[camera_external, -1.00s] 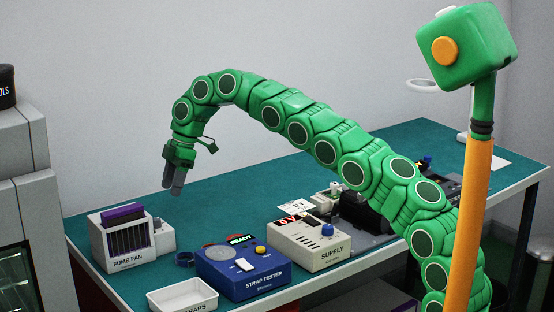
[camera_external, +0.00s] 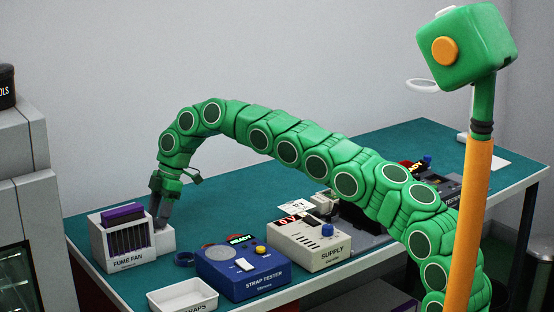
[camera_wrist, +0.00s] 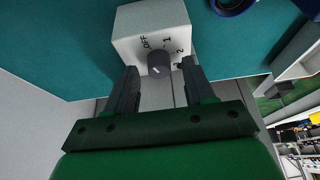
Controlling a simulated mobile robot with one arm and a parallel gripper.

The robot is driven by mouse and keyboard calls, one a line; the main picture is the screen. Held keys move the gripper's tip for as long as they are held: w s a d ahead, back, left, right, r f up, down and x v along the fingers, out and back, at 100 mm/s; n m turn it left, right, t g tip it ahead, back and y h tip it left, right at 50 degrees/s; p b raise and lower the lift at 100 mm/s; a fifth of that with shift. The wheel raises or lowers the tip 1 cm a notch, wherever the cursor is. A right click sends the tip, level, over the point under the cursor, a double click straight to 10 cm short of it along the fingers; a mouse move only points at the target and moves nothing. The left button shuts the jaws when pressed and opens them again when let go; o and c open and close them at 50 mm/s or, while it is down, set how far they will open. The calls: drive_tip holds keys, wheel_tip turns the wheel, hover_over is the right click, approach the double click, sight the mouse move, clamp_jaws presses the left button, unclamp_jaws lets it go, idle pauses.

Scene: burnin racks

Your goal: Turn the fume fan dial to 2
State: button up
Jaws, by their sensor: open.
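The fume fan (camera_external: 133,259) is a white slatted box at the left end of the bench, with a small white control box (camera_external: 164,243) against its right side. In the wrist view the control box (camera_wrist: 136,22) carries a dark grey round dial (camera_wrist: 158,63) with the marks OFF, 1 and 2 around it. I cannot tell for sure which mark the dial points at. My gripper (camera_external: 160,221) is open just above the control box, fingers pointing down. In the wrist view its two fingertips (camera_wrist: 158,74) are on either side of the dial, apart from each other; contact is not clear.
A blue strap tester (camera_external: 243,270), a beige supply unit (camera_external: 308,246) and a white strap tray (camera_external: 182,296) stand to the right and front on the teal bench (camera_external: 100,215). A dark blue ring (camera_external: 184,259) lies near the control box.

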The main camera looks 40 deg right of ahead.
drive_tip(key=shift+a+f, duration=0.2)
drive_tip(key=shift+f, duration=0.2)
clamp_jaws()
